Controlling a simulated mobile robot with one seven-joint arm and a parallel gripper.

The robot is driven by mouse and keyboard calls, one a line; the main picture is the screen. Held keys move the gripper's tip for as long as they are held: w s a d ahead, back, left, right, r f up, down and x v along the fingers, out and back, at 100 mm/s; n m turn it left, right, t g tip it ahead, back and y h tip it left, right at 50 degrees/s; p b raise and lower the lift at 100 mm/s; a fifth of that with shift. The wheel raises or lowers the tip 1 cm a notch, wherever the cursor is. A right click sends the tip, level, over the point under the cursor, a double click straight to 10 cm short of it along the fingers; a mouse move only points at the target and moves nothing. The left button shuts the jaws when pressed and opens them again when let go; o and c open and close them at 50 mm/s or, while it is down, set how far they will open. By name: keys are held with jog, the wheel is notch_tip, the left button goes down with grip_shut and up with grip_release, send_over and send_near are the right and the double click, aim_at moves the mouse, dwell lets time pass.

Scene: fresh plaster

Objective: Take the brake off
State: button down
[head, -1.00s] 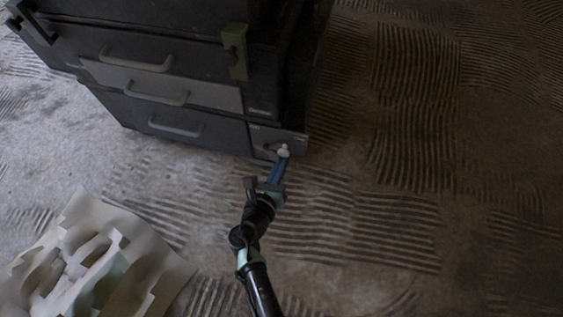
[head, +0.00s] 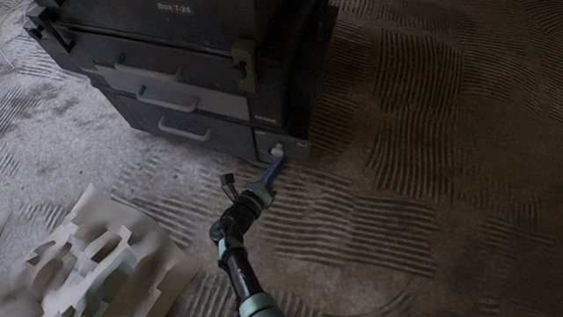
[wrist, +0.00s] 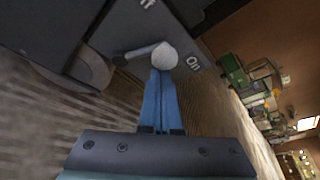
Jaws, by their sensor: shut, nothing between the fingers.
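The brake is a small lever (wrist: 142,51) with a pale round knob (wrist: 166,56), on a dark panel at the cabinet's lower right corner. In the wrist view, "On" is printed right of the knob and a label ending in "ff" shows above, cut by the picture edge. The knob (head: 278,152) also shows in the head view. My gripper (head: 275,164) has its blue fingers (wrist: 158,90) shut together with nothing between them. Their tips are at the knob and seem to touch it; they partly hide it.
The dark cabinet (head: 215,109) has several grey drawer handles and a green latch (head: 244,65). A crumpled pale sheet (head: 100,250) lies on the floor at lower left. The ridged floor at right is clear. Cluttered shelving (wrist: 255,85) shows far off in the wrist view.

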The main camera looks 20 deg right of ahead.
jog(key=shift+w+a+r+n+h, duration=0.3)
jog(key=shift+a+n+h, duration=0.1)
jog(key=shift+n, duration=0.4)
jog(key=shift+w+a+r+n+h, duration=0.15)
jog(key=shift+w+a+n+h, duration=0.2)
jog(key=shift+n, duration=0.45)
jog(key=shift+s, duration=0.1)
